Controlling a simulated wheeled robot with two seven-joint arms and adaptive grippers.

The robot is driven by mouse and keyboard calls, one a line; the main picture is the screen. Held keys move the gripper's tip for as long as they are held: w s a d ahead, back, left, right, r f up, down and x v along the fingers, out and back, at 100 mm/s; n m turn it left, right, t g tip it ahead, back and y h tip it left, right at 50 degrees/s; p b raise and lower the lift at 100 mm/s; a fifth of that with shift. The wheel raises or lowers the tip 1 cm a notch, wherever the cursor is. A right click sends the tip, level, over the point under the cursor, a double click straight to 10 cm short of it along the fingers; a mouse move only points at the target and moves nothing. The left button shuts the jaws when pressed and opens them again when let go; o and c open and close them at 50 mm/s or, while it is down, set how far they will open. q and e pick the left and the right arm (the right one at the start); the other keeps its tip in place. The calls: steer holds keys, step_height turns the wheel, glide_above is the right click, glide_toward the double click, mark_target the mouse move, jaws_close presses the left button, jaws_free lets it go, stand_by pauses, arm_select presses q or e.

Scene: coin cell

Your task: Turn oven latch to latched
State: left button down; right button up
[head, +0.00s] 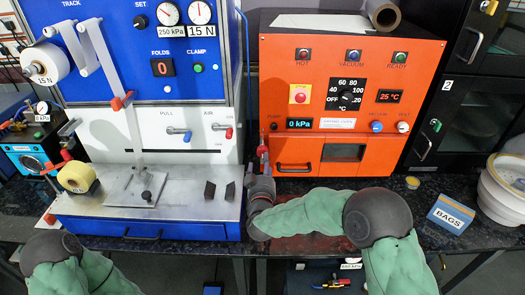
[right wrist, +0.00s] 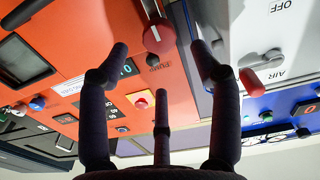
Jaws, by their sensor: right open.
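The orange oven (head: 385,55) stands right of the blue press. A red latch handle (head: 262,153) shows at the oven's lower left front edge, partly hidden behind my right gripper (head: 262,172). In the right wrist view the latch is a grey lever with a round red end (right wrist: 158,38). My right gripper's dark fingers (right wrist: 160,62) are open and spread on both sides of this end, with a third finger below. I see nothing held, and cannot tell whether they touch it. My left gripper is out of view; only its arm shows at lower left.
The blue press (head: 190,88) with its steel work plate (head: 110,205) stands close left of my right gripper. Its red-tipped AIR lever (right wrist: 250,79) shows near the right finger. A BAGS box (head: 450,213) and a white pot (head: 505,185) stand at the right.

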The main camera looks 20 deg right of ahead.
mark_target(262, 154)
steer(key=b+x, duration=0.2)
steer(key=x, duration=0.6)
steer(key=shift+w+d+f, duration=0.1)
steer(key=shift+w+f, duration=0.05)
steer(key=shift+w, duration=0.1)
steer(key=shift+c, duration=0.3)
jaws_close()
